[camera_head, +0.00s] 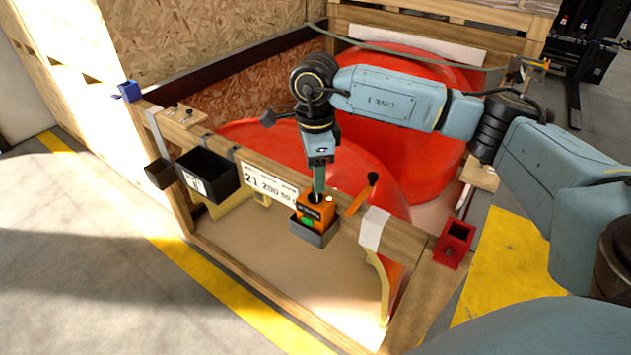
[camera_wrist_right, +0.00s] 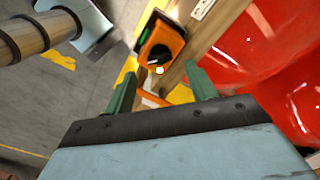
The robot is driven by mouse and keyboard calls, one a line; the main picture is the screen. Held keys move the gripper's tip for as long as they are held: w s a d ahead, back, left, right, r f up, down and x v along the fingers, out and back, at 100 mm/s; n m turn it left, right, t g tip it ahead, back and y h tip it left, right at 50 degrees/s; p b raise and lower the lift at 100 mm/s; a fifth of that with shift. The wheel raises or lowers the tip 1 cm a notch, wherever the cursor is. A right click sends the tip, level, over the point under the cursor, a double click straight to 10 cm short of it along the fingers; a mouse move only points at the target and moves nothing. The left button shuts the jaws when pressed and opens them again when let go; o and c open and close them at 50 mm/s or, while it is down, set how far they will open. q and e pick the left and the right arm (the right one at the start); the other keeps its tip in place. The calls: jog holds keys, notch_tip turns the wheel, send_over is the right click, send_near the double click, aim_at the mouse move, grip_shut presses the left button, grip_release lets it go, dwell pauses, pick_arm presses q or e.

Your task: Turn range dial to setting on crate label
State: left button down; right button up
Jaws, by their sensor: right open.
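An orange box-shaped device (camera_head: 325,209) sits in a grey holder (camera_head: 316,234) on the crate's front rail, with a green patch on its front. In the right wrist view the orange device (camera_wrist_right: 174,42) shows a round black dial (camera_wrist_right: 159,55); its setting is too small to read. The white crate label (camera_head: 270,183) is left of the device and seems to read "21 200 50". My right gripper (camera_head: 319,190) points down just over the device. In the wrist view its green fingers (camera_wrist_right: 162,88) are apart and empty, the dial ahead of them. My left gripper is out of view.
The wooden crate's front rail (camera_head: 405,234) carries black bins (camera_head: 208,177), a red holder (camera_head: 454,243), a blue corner piece (camera_head: 130,91) and an orange-handled tool (camera_head: 361,198). Large red nosecones (camera_head: 420,85) fill the crate behind my right arm. Open floor lies in front.

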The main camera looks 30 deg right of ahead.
notch_tip(320, 180, up, 9)
jog(key=shift+f, duration=0.1)
dwell(0.6)
